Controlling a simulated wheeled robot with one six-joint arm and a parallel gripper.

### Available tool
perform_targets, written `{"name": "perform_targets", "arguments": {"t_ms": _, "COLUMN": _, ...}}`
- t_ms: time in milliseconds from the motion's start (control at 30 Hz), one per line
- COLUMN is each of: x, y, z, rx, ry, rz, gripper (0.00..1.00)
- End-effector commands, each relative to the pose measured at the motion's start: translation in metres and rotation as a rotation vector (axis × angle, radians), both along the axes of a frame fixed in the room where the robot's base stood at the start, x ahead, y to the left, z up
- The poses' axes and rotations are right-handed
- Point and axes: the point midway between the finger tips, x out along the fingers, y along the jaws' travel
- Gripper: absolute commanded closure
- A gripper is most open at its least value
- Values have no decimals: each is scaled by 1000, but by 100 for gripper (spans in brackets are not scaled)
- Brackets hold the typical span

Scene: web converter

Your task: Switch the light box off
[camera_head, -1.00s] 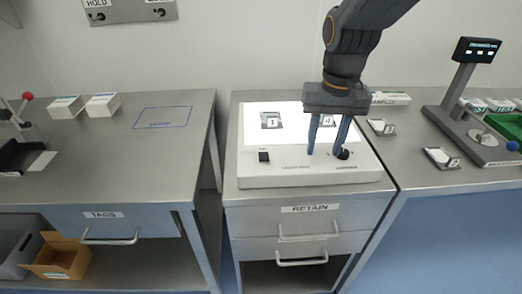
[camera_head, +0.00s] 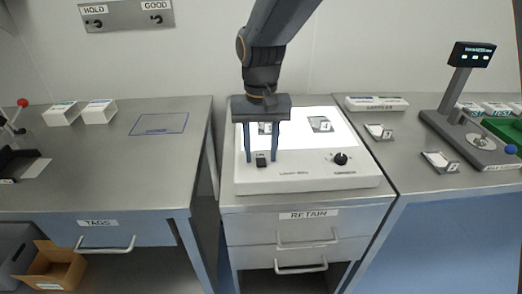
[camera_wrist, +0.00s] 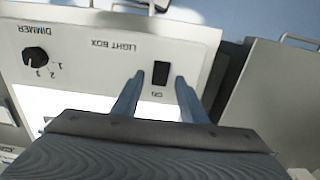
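The light box (camera_head: 300,181) is a white panel on the middle cabinet, and its top surface (camera_head: 345,132) glows bright white. A small black rocker switch (camera_head: 261,161) sits at the left of its front strip; it also shows in the wrist view (camera_wrist: 161,73). A black dimmer knob (camera_head: 340,158) is at the right of the strip, also in the wrist view (camera_wrist: 36,56). My gripper (camera_head: 261,161) points down at the switch, with its two blue fingers apart on either side of it. In the wrist view my gripper (camera_wrist: 160,78) is empty. Whether the fingertips touch the panel cannot be told.
Two numbered samples lie on the glowing surface, one at the right (camera_head: 320,124) and one partly behind my fingers. A display stand (camera_head: 466,95) and two more samples are on the right counter. The left counter (camera_head: 110,170) is mostly clear.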

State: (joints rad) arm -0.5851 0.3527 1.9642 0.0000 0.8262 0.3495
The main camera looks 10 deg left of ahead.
Motion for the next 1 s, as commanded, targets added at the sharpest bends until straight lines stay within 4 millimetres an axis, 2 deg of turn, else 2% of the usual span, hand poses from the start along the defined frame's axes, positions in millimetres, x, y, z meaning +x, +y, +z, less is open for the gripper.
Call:
{"name": "perform_targets", "arguments": {"t_ms": 333, "x": 0, "y": 0, "z": -5, "rx": 1, "ry": -2, "rz": 0, "gripper": 61}}
{"name": "perform_targets", "arguments": {"t_ms": 567, "x": 0, "y": 0, "z": -5, "rx": 1, "ry": -2, "rz": 0, "gripper": 98}}
{"name": "perform_targets", "arguments": {"t_ms": 600, "x": 0, "y": 0, "z": -5, "rx": 1, "ry": -2, "rz": 0, "gripper": 100}}
{"name": "perform_targets", "arguments": {"t_ms": 767, "x": -1, "y": -1, "z": -5, "rx": 5, "ry": -26, "rz": 0, "gripper": 100}}
{"name": "perform_targets", "arguments": {"t_ms": 1000, "x": -6, "y": -2, "z": -5, "rx": 47, "ry": -206, "rz": 3, "gripper": 100}}
